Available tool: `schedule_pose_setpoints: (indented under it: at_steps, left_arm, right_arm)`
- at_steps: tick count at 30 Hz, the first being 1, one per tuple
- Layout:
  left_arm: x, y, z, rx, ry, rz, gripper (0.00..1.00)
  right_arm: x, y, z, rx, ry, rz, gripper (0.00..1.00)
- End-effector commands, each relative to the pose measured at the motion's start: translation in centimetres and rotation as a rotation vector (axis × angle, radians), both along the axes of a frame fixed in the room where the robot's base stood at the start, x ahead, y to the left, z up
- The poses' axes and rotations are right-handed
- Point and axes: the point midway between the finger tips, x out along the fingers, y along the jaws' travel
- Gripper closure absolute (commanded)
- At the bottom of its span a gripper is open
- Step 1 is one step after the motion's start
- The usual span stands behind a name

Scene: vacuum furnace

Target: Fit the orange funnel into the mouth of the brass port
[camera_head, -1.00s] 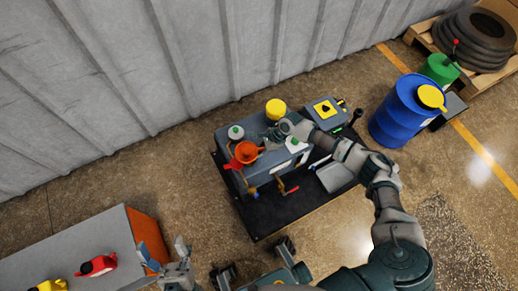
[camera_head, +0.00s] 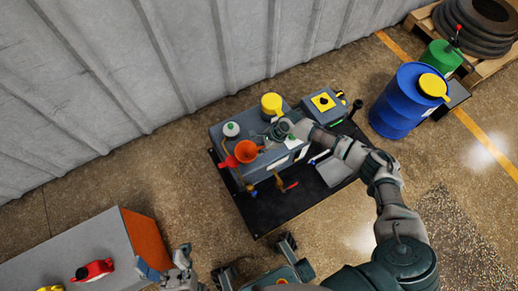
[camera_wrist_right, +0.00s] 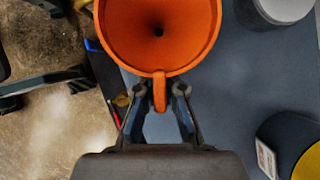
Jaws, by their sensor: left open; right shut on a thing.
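The orange funnel (camera_head: 246,151) is upright at the front left of the grey-blue machine, with its wide cone facing up. My right gripper (camera_head: 266,143) reaches in from the right and is shut on the funnel's handle. In the right wrist view the gripper (camera_wrist_right: 158,88) pinches the handle tab of the funnel (camera_wrist_right: 158,60), and the dark hole of its cone shows. The brass port's mouth cannot be made out; the funnel may hide it. My left gripper (camera_head: 166,272) is open and empty near the bottom left, by the grey bench.
The machine (camera_head: 222,134) carries a white-green cap (camera_head: 231,129) and a yellow cap (camera_head: 272,103). A blue drum (camera_head: 402,103) stands to the right. A grey bench (camera_head: 70,258) with a red item (camera_head: 94,270) is at lower left. Open floor lies between bench and machine.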

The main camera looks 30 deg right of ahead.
Motion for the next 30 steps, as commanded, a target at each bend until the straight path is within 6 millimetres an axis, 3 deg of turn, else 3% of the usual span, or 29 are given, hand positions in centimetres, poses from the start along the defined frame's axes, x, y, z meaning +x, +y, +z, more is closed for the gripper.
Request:
schedule_pose_setpoints:
  at_steps: [9, 13, 14, 23, 30]
  left_arm:
    - [0.0, 0.3, 0.0, 0.000, 0.000, 0.001, 0.25]
    - [0.2, 0.1, 0.0, 0.001, 0.002, -0.001, 0.25]
    - [0.2, 0.1, 0.0, 0.001, 0.002, -0.001, 0.25]
    - [0.0, 0.1, 0.1, -0.001, -0.002, 0.001, 0.25]
    - [-0.1, 0.2, 0.1, -0.003, -0.002, 0.000, 0.25]
  right_arm:
    - [0.0, 0.1, 0.1, -0.005, -0.001, 0.000, 1.00]
    - [0.0, 0.0, 0.0, -0.003, -0.001, 0.000, 0.65]
    - [0.0, 0.0, 0.0, -0.002, -0.001, 0.000, 0.63]
    - [0.0, -0.2, 0.1, -0.002, 0.000, -0.001, 0.63]
    - [-0.3, -2.0, 3.2, -0.005, -0.004, -0.002, 0.63]
